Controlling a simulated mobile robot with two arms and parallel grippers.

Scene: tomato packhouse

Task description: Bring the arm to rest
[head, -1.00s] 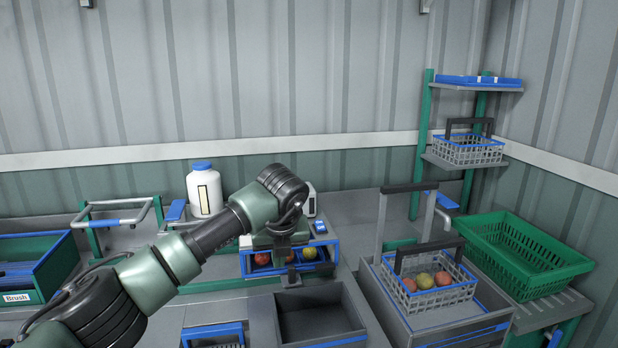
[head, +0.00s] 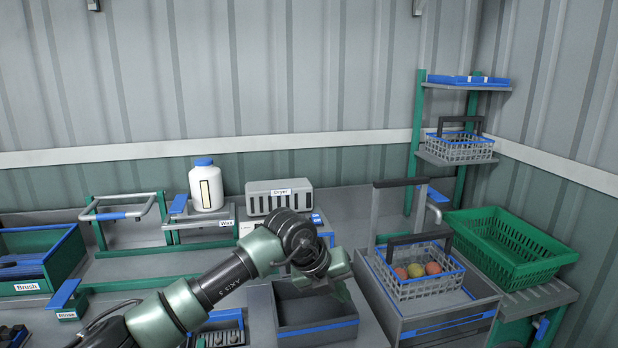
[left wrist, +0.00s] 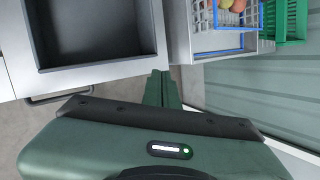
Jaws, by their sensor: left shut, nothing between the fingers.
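My left arm comes in from the lower left in the head view. Its wrist bends down to the left gripper (head: 340,284), which hangs over the right part of the empty grey bin (head: 318,330). The fingers are closed with nothing between them; they show together in the left wrist view (left wrist: 162,88). There they point between the grey bin (left wrist: 157,52) and the grey stand holding the wire basket (left wrist: 250,22). My right gripper is in neither view.
The wire basket with tomatoes (head: 438,289) and a green crate (head: 512,250) stand to the right. Behind are the dryer (head: 290,200), a white wax bottle (head: 206,190) and a metal handle frame (head: 123,205). A shelf rack (head: 415,130) stands back right.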

